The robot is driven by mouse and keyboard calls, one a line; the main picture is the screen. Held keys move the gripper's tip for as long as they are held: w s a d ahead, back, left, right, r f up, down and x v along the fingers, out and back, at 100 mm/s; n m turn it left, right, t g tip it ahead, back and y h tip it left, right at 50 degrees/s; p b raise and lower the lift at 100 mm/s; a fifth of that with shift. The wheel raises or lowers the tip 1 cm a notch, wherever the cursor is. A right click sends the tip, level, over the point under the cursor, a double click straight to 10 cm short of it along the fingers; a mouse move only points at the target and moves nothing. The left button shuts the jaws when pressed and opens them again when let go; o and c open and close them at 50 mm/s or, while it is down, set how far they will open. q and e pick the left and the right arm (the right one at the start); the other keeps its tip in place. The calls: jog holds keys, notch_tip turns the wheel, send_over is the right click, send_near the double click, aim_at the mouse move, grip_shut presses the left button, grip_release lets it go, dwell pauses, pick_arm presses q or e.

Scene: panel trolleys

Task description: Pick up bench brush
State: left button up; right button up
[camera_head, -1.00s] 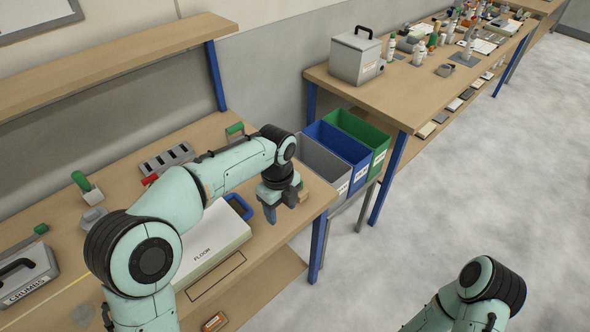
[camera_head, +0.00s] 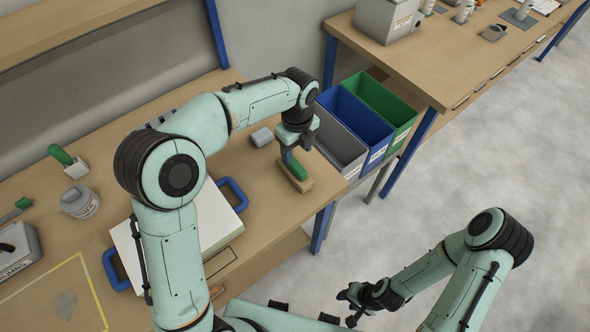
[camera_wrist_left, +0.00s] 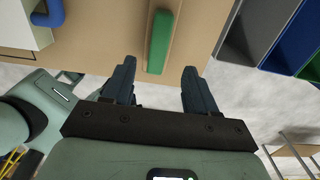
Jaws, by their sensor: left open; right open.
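The bench brush (camera_head: 297,171) has a green handle on a light wooden block and lies near the right end of the workbench. Its green handle (camera_wrist_left: 160,40) shows upright in the left wrist view. My left gripper (camera_head: 291,158) points down just over the brush and partly hides it. In the left wrist view my left gripper (camera_wrist_left: 158,70) is open, with the near end of the handle between its fingertips in the picture; contact cannot be told. My right gripper (camera_head: 355,300) is open and empty, low in front of the bench.
Grey (camera_head: 338,152), blue (camera_head: 352,124) and green (camera_head: 384,100) bins stand just right of the brush. A white case with blue handles (camera_head: 232,190) lies left of it. A small grey block (camera_head: 262,136) is behind. Open floor lies to the right.

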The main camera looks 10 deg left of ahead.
aim_at(295, 163)
pick_arm(q)
notch_tip(295, 163, down, 2)
jog(key=shift+w+f, duration=0.15)
jog(key=shift+f, duration=0.1)
jog(key=f, duration=0.5)
jog(key=shift+a+b, duration=0.3)
jog(key=shift+a, duration=0.05)
jog(key=shift+r, duration=0.15)
grip_shut()
